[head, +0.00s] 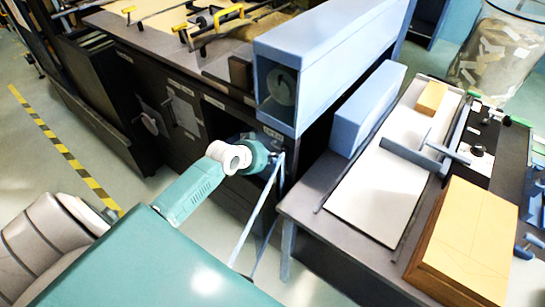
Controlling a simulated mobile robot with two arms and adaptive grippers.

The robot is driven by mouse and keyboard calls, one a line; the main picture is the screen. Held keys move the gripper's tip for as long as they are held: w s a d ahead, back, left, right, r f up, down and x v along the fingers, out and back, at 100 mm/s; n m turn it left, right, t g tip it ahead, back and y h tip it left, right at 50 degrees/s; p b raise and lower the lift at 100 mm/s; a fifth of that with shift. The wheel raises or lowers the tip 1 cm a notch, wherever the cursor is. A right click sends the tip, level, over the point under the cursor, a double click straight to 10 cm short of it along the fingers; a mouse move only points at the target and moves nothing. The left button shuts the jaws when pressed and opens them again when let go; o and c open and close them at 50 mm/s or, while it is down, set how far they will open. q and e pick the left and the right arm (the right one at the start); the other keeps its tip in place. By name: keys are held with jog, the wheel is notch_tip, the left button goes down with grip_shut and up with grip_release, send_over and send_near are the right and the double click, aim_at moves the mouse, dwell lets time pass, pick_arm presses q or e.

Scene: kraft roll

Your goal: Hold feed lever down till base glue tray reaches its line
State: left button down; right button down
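My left gripper (264,161) is at the front of the dark machine cabinet (185,75), at its right end below a light-blue housing (335,50). The white wrist joint and teal arm come in from the lower left, and the wrist hides most of the fingers, so I cannot tell whether they are open or closed on something. Thin blue bars (258,215) run down just right of the gripper. I cannot make out the feed lever, the base glue tray or its line. My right gripper is not in view.
A side table (310,205) stands right of the cabinet. A clear bin of scraps (495,50) stands behind. Striped tape (65,150) marks open floor at left.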

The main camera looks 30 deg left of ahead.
pick_arm(q)
jog(key=shift+f, duration=0.15)
jog(key=f+t+b, duration=0.1)
jog(key=b, duration=0.1)
jog(key=s+f+t+b, duration=0.1)
jog(key=f+t+b, duration=0.1)
jog(key=b, duration=0.1)
jog(key=shift+s+f+b, duration=0.1)
jog(key=shift+s+b, duration=0.05)
jog(key=shift+b, duration=0.15)
dwell(0.5)
dwell(1.0)
